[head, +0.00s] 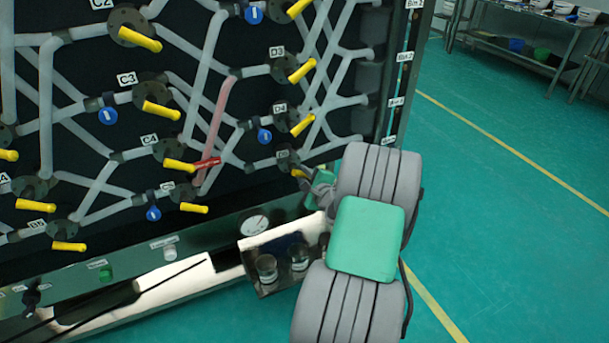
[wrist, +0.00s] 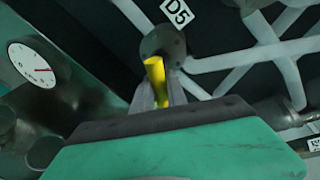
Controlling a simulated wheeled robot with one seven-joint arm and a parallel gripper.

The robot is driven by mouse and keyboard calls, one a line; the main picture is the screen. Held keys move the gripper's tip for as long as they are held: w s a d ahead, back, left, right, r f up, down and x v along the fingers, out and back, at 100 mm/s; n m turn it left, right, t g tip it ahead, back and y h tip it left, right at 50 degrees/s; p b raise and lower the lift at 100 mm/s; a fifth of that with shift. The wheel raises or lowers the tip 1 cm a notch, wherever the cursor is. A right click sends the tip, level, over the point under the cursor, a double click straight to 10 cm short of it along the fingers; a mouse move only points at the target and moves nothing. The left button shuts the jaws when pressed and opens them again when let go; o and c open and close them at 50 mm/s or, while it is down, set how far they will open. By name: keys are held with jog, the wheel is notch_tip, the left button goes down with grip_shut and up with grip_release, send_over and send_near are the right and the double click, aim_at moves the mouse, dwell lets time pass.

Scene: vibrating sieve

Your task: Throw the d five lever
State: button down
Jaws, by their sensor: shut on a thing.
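The D5 lever is yellow and sits on a dark round valve on the pipe panel. In the wrist view the lever (wrist: 156,80) stands between my gripper's fingers (wrist: 157,95), just below the D5 label (wrist: 177,12). My gripper is shut on it. In the head view the D5 valve (head: 286,159) is at the lower right of the panel, below the D4 lever (head: 303,125). There my gripper (head: 312,185) reaches it from the right, and my wrist hides most of the lever.
Other yellow levers, such as the C4 lever (head: 179,165), stick out from the panel to the left. Open green floor (head: 500,220) lies at the right.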

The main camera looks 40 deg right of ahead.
jog(key=n, duration=0.1)
jog(key=n+b, duration=0.1)
jog(key=shift+r+n+h, duration=0.2)
jog(key=shift+n+h, duration=0.1)
jog(key=n+b, duration=0.1)
jog(key=n+h+b, duration=0.1)
jog(key=shift+r+n, duration=0.25)
jog(key=shift+n, duration=0.15)
jog(key=n+b, duration=0.2)
jog(key=n+h+b, duration=0.1)
jog(key=shift+a+r+n+b, duration=0.2)
jog(key=shift+r+n+b, duration=0.05)
jog(key=shift+n+b, duration=0.05)
jog(key=shift+a+r+n+h+b, duration=0.1)
jog(key=shift+r+n+h+b, duration=0.2)
jog(key=shift+n+b, duration=0.7)
jog(key=c, duration=1.4)
grip_release()
jog(key=shift+o, duration=0.4)
jog(key=shift+r, duration=0.1)
